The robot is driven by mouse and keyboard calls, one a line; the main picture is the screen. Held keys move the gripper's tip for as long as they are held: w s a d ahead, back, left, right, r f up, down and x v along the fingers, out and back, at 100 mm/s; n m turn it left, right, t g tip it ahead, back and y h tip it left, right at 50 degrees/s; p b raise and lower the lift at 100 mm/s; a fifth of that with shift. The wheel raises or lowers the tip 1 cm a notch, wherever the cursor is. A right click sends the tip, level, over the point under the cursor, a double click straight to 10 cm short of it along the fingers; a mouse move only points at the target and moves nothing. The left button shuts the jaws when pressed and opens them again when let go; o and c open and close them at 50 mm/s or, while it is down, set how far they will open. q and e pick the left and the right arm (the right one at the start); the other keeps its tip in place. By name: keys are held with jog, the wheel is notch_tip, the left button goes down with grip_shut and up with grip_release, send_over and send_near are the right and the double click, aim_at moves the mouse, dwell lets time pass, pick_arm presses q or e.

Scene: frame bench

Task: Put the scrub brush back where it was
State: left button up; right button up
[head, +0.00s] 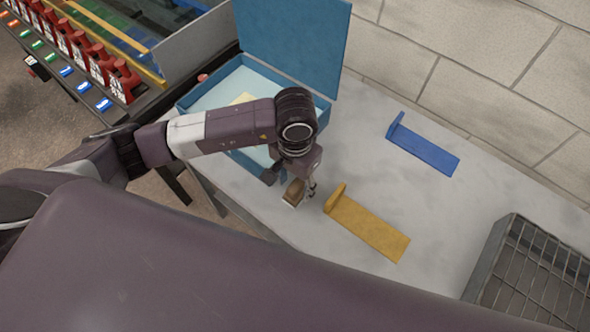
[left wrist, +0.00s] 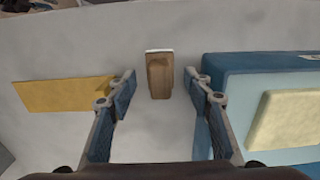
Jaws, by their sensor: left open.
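The scrub brush (head: 293,193) is a small brown wooden block with a thin pale edge. It rests on the grey bench top between the blue box and the yellow bracket. My left gripper (head: 291,183) is open and points down at the brush. In the left wrist view the brush (left wrist: 159,76) lies centred in line with the gap between the spread fingers (left wrist: 159,87), with clear space on both sides. Neither finger appears to touch it. My right gripper is not in view.
An open blue box (head: 182,106) with a raised lid holds a pale yellow block (left wrist: 285,120). A yellow bracket (head: 370,228) and a blue bracket (head: 425,150) lie on the bench (head: 350,130). A wire basket (head: 530,275) stands at right. A wall runs behind.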

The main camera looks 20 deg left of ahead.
aim_at(295, 187)
pick_arm(q)
notch_tip(295, 187, up, 9)
jog(key=b, duration=0.2)
jog(key=shift+r+b, duration=0.2)
jog(key=shift+b, duration=0.15)
